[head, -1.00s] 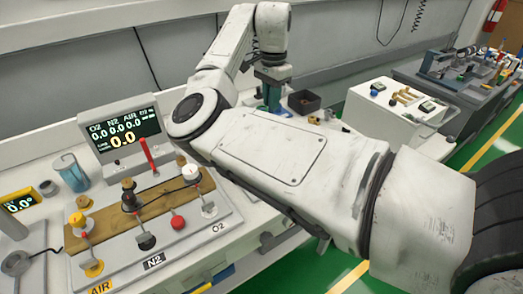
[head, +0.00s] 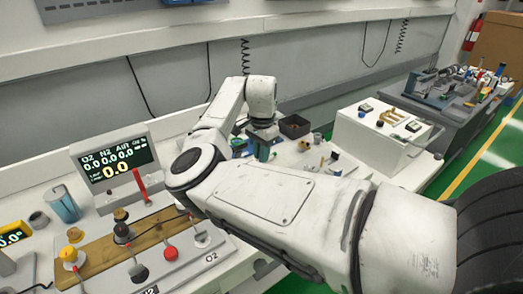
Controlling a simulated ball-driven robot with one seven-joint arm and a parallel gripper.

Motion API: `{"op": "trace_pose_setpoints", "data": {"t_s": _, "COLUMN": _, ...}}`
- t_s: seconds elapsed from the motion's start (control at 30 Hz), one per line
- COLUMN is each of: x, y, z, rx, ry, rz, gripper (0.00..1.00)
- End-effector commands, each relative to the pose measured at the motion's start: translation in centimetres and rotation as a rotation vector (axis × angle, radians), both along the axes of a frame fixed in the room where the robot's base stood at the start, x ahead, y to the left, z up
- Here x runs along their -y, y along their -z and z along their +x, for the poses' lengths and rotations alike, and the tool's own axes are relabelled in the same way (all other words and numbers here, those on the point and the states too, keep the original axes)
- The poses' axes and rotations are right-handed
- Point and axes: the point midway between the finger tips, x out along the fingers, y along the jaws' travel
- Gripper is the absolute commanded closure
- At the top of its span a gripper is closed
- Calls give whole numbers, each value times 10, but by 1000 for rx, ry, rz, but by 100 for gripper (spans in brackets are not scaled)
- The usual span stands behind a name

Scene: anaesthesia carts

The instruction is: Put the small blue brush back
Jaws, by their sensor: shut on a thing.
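My gripper (head: 262,149) is at the far end of my arm, low over the back of the white bench, left of a small black bin. It is small in the head view and partly behind my arm. The jaws are shut on the small blue brush; only a blue-green shape shows there, too small for its bristles or handle to be made out. I cannot tell whether it touches the bench.
The black bin (head: 294,126) and several small items stand near my gripper. A white box (head: 381,133) with tools on top is to the right. A screen (head: 116,163), knob panel (head: 148,235) and blue cup (head: 62,205) are at left.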

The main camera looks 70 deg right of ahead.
Motion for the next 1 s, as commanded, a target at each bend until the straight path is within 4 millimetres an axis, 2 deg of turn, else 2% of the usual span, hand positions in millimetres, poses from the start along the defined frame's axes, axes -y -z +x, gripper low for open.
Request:
{"op": "trace_pose_setpoints", "data": {"t_s": 0.37, "x": 0, "y": 5, "z": -1, "rx": -1, "ry": 1, "rz": -1, "gripper": 100}}
{"op": "trace_pose_setpoints", "data": {"t_s": 0.4, "x": 0, "y": 4, "z": 0, "rx": -1, "ry": 1, "rz": -1, "gripper": 79}}
{"op": "trace_pose_setpoints", "data": {"t_s": 0.63, "x": 0, "y": 4, "z": 0, "rx": 0, "ry": 0, "rz": 0, "gripper": 57}}
{"op": "trace_pose_setpoints", "data": {"t_s": 1.0, "x": 0, "y": 6, "z": 1, "rx": 3, "ry": 0, "rz": -1, "gripper": 56}}
